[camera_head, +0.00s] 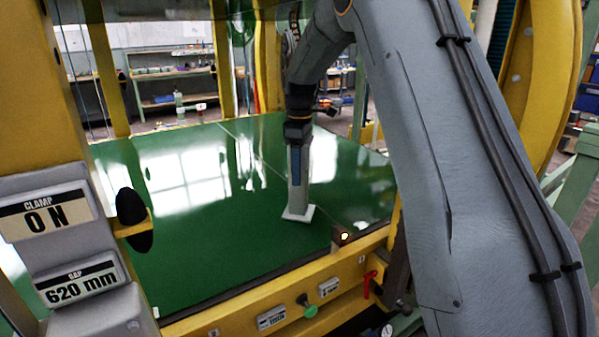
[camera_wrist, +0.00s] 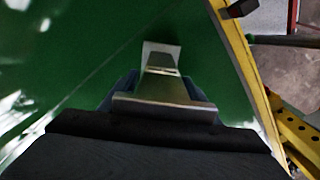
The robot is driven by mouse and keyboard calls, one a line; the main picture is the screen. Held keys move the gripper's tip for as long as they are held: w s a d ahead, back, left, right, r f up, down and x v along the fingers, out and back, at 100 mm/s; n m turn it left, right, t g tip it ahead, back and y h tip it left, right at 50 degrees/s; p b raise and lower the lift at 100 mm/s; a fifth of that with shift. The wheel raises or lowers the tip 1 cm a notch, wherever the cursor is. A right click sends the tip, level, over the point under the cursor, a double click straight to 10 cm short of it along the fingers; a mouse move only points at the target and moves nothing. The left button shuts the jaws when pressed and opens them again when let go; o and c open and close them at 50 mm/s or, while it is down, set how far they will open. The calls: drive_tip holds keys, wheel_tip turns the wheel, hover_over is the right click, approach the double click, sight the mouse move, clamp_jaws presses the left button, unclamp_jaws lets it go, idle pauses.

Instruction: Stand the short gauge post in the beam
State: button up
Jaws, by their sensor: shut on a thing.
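My gripper (camera_head: 295,158) points down over the green deck and is shut on the short gauge post (camera_head: 297,192). The post is a pale grey upright bar with a flat, light square foot (camera_head: 298,213). It looks upright, with its foot at or very close to the deck; I cannot tell whether it touches. In the wrist view the post (camera_wrist: 160,84) is between my blue-grey fingers, with its foot beyond. A thin pale line (camera_head: 262,160) crosses the deck towards a small dark block with a bright spot (camera_head: 341,239); I cannot tell whether this line is the beam.
The glossy green deck (camera_head: 210,235) is clear around the post. Yellow frame rails (camera_head: 240,306) edge it, with a green knob and a red lever in front. Shelves stand behind.

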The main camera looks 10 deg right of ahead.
drive_tip(key=shift+f, duration=0.6)
drive_tip(key=o, duration=1.4)
wheel_tip(320, 180, up, 8)
drive_tip(key=b, duration=0.1)
drive_tip(key=shift+f, duration=0.15)
drive_tip(key=s+d+f+m, duration=0.2)
drive_tip(key=d, duration=0.2)
drive_tip(key=s+a+f+m, duration=0.1)
drive_tip(key=s+f+m, duration=0.2)
drive_tip(key=s, duration=0.8)
drive_tip(key=s+a+f+m, duration=0.1)
drive_tip(key=s+f+m, duration=0.3)
drive_tip(key=s, duration=0.7)
drive_tip(key=s+a+f+m, duration=0.2)
drive_tip(key=s+f, duration=0.3)
drive_tip(key=s, duration=0.6)
drive_tip(key=shift+s+f+m, duration=0.35)
drive_tip(key=shift+f+m, duration=0.05)
drive_tip(key=shift+m, duration=0.4)
